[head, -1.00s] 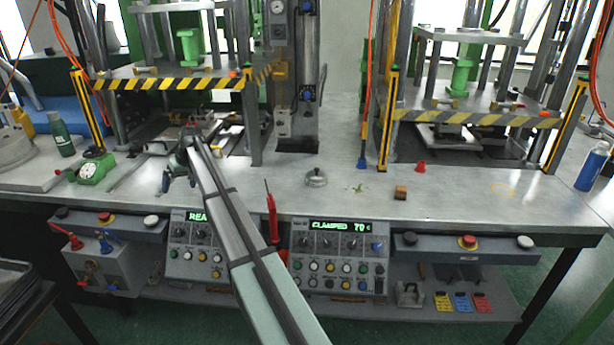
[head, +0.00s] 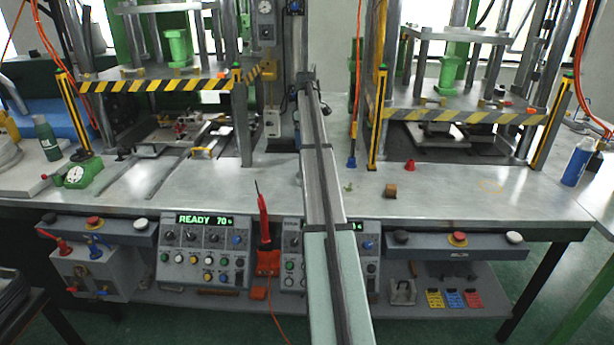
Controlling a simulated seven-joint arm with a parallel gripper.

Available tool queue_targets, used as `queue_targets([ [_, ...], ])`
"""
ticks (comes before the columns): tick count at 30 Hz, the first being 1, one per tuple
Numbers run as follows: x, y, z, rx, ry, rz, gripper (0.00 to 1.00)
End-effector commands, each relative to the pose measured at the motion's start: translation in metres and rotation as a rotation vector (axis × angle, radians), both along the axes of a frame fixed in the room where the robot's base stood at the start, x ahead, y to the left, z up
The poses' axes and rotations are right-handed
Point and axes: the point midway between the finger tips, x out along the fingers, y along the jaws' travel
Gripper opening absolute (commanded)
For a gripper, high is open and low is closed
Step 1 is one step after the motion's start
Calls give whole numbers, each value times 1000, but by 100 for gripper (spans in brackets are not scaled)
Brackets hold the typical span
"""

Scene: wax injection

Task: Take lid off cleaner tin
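I cannot pick out a cleaner tin or its lid for sure in the head view. My gripper (head: 288,103) is at the far end of my arm, near the grey column between the two presses. It is small and partly hidden by my own arm, so I cannot tell whether its fingers are open or hold anything. My arm crosses the middle of the bench and covers the spot where a small round silver object showed earlier.
A green bottle (head: 47,138) and a green dial gauge (head: 77,175) stand at left. A blue bottle (head: 577,162) stands at far right. A red cone (head: 409,165) and a brown block (head: 390,191) sit on the bench (head: 450,200), whose front right is mostly clear.

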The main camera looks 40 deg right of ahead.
Motion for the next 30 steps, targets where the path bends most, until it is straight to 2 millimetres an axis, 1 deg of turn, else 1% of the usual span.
queue_targets([
  [4, -3, -3, -7, 0, 3, 3, 100],
  [7, -3, -2, -18, 0, 3, 3, 100],
  [15, -3, -1, -64, 1, 3, 2, 100],
  [18, -3, -2, -77, 0, 2, 2, 100],
  [21, -2, -2, -84, 0, 1, 2, 100],
  [26, -3, -2, -91, 0, 2, 2, 100],
  [30, -4, -3, -105, 0, 2, 2, 100],
])
